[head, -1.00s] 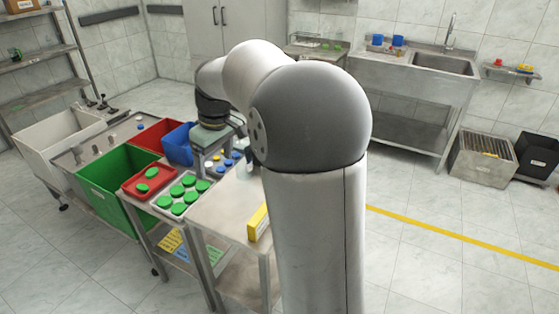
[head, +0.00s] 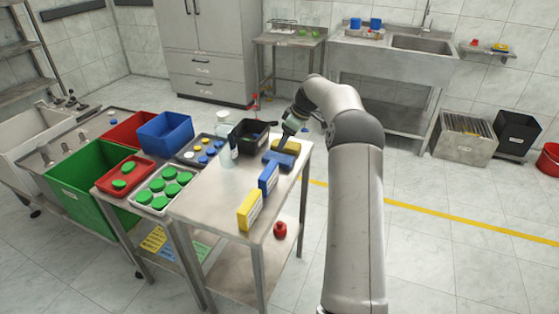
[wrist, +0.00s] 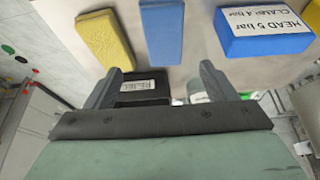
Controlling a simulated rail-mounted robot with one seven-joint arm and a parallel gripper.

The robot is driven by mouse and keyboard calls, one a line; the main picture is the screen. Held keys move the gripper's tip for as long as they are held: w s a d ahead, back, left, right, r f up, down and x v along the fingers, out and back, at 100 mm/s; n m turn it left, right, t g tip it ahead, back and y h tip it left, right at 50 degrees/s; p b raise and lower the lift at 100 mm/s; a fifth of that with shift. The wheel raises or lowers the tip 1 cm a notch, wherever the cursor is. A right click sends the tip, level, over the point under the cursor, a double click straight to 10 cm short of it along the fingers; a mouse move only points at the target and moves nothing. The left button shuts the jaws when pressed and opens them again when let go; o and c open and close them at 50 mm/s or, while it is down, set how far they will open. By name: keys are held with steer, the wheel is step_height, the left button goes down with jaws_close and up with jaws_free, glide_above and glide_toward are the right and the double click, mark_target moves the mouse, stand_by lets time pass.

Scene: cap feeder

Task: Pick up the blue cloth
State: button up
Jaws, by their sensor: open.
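The blue cloth (head: 277,159) lies on the steel table's far right part, between a yellow block and a blue labelled box. In the wrist view the blue cloth (wrist: 161,32) is a flat blue rectangle at the top centre, beyond the fingertips. My gripper (wrist: 161,68) is open, with nothing visible between its fingers. In the head view my gripper (head: 287,139) is at the far end of the table, close to the yellow block; its fingertips are hard to make out there.
The yellow block (wrist: 104,38) lies left of the cloth in the wrist view, the blue labelled box (wrist: 262,30) right. A black reject bin (wrist: 145,84) stands near the fingers. A yellow box (head: 249,209) stands at the table's near end. The table's left middle is clear.

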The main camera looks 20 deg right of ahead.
mark_target(279, 157)
steer(key=x, duration=0.3)
steer(key=shift+f, duration=0.25)
steer(key=shift+s+p+x, duration=0.2)
steer(key=shift+p+x, duration=0.1)
steer(key=shift+x, duration=1.05)
steer(key=shift+s+p+x, duration=0.25)
steer(key=shift+p+x, duration=0.05)
steer(key=shift+x, duration=1.1)
steer(key=shift+f, duration=0.15)
steer(key=shift+c, duration=0.4)
steer(key=c, duration=1)
